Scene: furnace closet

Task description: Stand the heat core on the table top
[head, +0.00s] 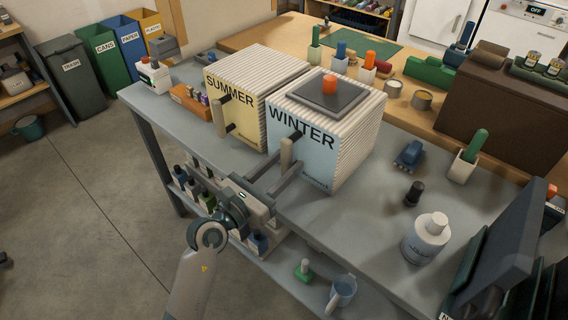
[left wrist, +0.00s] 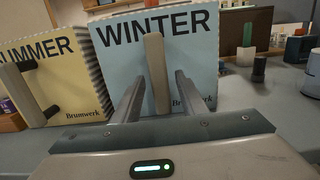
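A heat core with a pale blue face marked WINTER (head: 312,150) and ribbed cream sides stands upright on the grey bench top (head: 365,215). It also shows in the left wrist view (left wrist: 190,45). Its upright beige handle (left wrist: 157,75) sticks out from the face. A second core with a yellow face marked SUMMER (head: 242,115) stands just left of it. My left gripper (head: 284,166) is open in front of the WINTER face, one finger on each side of the handle. Gaps show between fingers and handle. My right gripper is in neither view.
A dark plate with an orange-topped item (head: 329,84) lies on the WINTER core. A white bottle (head: 427,238), a black knob (head: 414,193) and a blue item (head: 409,155) stand to its right. Bottles (head: 200,190) fill a lower shelf. A wooden table (head: 260,36) stands behind.

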